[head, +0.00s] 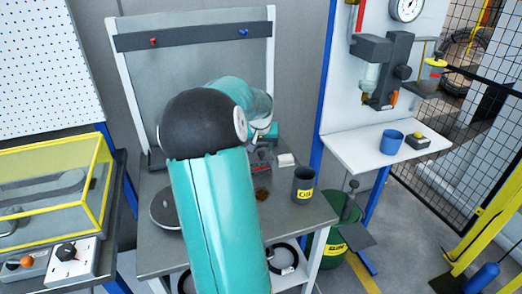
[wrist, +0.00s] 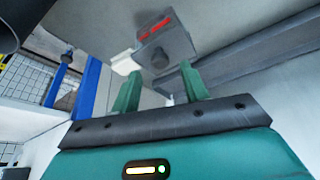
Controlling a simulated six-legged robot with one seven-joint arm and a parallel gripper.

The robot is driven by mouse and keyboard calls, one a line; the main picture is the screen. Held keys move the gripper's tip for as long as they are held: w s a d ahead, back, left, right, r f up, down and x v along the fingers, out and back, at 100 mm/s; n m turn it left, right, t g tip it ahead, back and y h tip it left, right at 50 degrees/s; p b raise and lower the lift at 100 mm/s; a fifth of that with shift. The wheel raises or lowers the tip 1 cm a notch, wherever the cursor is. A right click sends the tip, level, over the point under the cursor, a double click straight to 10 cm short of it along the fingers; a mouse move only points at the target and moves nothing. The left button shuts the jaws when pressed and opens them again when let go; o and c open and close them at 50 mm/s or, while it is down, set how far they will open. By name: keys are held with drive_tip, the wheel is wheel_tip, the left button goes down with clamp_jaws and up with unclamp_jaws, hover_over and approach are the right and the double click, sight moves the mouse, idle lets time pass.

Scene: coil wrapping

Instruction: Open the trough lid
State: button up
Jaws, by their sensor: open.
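A long trough with a clear, yellow-framed lid (head: 52,165) stands at the left in the head view. The lid looks closed over it, and dark grey parts show through the clear panels. My gripper (wrist: 161,92) shows in the wrist view with its two green fingers apart and nothing between them. In the head view my teal arm reaches over the middle bench, well to the right of the trough, and mostly hides the gripper. The lid cannot be made out in the wrist view.
The middle bench (head: 230,236) holds a dark oil cup (head: 303,185) and a round grey disc (head: 165,208). A control box with knobs (head: 70,262) sits before the trough. A shelf at right holds a blue cup (head: 391,142). A grey box with red marking (wrist: 165,42) lies beyond my fingers.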

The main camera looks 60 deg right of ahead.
sight(260, 153)
drive_tip(key=shift+x, duration=1.45)
clamp_jaws()
